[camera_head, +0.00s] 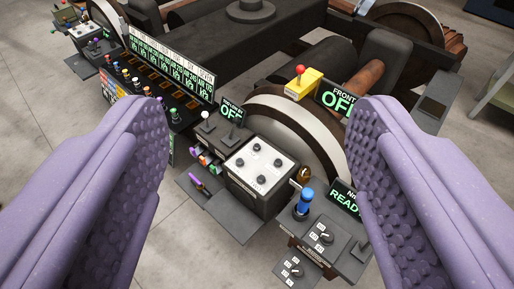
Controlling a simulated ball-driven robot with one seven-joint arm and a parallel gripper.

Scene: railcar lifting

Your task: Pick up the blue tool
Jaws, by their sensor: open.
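The blue tool (304,202) stands upright on a small dark stand (318,230) at lower centre right of the picture. My gripper (258,125) shows as two purple, bumpy fingers, one at each side of the picture. The fingers are wide apart with nothing between them held. The blue tool appears between the fingers, nearer the right one, and looks farther from the camera than the fingertips. Neither finger touches it.
A white-topped box (259,165) with black knobs stands left of the tool. A yellow block with a red knob (303,82), a screen reading READY (344,200), a large wheel (290,125) and a long control panel (165,70) are close by. Grey floor (130,235) is clear at lower left.

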